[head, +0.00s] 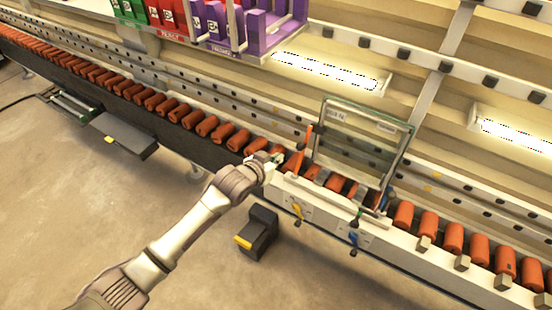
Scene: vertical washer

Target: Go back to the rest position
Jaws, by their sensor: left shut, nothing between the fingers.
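My left gripper (274,159) is at the end of my left arm, which reaches up from the bottom left of the head view. It is by the front rail of the machine, close to an orange upright bar (304,138). Its fingers are small in the picture and look closed, with nothing visible in them. A framed glass panel (362,140) stands tilted up on the machine just right of the gripper. I cannot tell whether the gripper touches the machine. My right gripper is not in the head view.
A conveyor of orange rollers (225,132) runs diagonally across the view. A black pedal box (258,231) stands on the floor below the gripper. Green, red and purple bins (172,17) sit on a shelf at the top. The floor (60,210) at left is mostly clear.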

